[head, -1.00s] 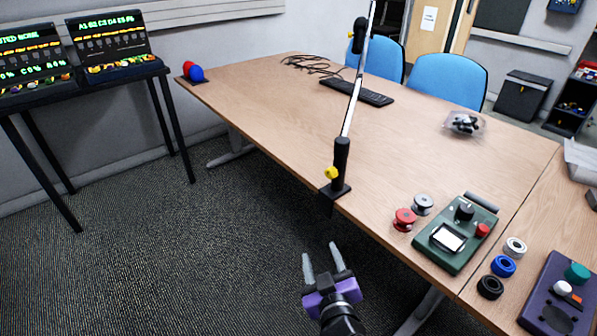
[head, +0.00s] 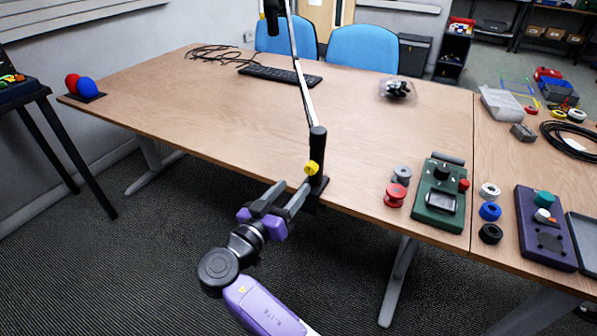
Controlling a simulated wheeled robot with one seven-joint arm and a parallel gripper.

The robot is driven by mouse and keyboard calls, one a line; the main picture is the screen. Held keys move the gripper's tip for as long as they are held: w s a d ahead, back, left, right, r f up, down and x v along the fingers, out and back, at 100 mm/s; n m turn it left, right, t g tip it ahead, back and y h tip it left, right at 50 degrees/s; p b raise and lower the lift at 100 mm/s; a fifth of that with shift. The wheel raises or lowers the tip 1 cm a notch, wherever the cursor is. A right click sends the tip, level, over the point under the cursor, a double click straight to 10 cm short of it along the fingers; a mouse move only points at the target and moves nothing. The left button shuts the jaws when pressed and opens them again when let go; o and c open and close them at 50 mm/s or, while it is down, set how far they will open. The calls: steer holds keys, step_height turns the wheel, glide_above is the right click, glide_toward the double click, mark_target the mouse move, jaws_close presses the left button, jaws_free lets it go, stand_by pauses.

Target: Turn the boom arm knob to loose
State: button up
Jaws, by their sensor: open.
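The boom arm (head: 304,95) is clamped to the table's near edge by a black base post (head: 317,145). A yellow knob (head: 310,168) sits on the left side of the post, low down. The fingertips are just below and beside the knob. Nothing shows between the fingers, and I cannot tell whether they touch the knob.
A wooden table (head: 190,110) holds a keyboard (head: 280,75) and black cables (head: 212,54) at the back. A green device (head: 437,203), red spool (head: 396,195) and purple device (head: 546,230) stand to the right. Red and blue balls (head: 86,88) are at the far left corner.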

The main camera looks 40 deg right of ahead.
mark_target(309, 171)
steer(key=shift+x, duration=3.95)
steer(key=shift+s, duration=0.1)
jaws_close()
